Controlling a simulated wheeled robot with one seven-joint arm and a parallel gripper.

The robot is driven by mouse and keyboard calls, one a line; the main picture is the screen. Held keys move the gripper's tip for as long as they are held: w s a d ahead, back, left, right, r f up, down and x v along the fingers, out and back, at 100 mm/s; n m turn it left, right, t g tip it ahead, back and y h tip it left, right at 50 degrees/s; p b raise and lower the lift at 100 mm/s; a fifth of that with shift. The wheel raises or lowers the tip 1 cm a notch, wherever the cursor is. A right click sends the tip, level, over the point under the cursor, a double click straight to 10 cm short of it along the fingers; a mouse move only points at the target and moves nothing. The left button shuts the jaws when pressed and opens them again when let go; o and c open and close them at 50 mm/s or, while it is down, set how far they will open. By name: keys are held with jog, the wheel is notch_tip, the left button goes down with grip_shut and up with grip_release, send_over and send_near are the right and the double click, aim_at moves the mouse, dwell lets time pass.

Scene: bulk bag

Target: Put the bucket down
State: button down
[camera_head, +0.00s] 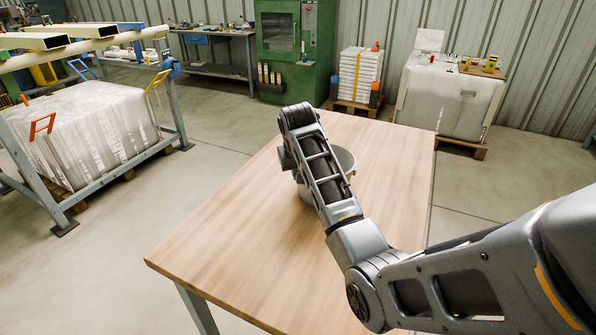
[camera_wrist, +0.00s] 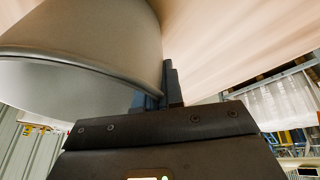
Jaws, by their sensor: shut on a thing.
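The grey bucket (camera_head: 346,159) is at the middle of the wooden table (camera_head: 230,235) in the head view, partly hidden behind my arm. In the wrist view the bucket (camera_wrist: 80,45) fills the upper left, with its rim curving across. My gripper (camera_wrist: 168,88) is shut on the bucket's rim at its side. The fingertips are hidden in the head view. The bucket's underside is hidden, so I cannot tell whether it touches the tabletop or hangs just above it.
The tabletop around the bucket is bare. A metal frame with a white bulk bag (camera_head: 85,130) stands at the left. A green machine (camera_head: 293,60), a strapped white stack (camera_head: 358,75) and another white bag (camera_head: 450,100) on a pallet stand beyond the table.

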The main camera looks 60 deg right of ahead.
jog(key=c, duration=1.3)
grip_release()
jog(key=shift+o, duration=0.2)
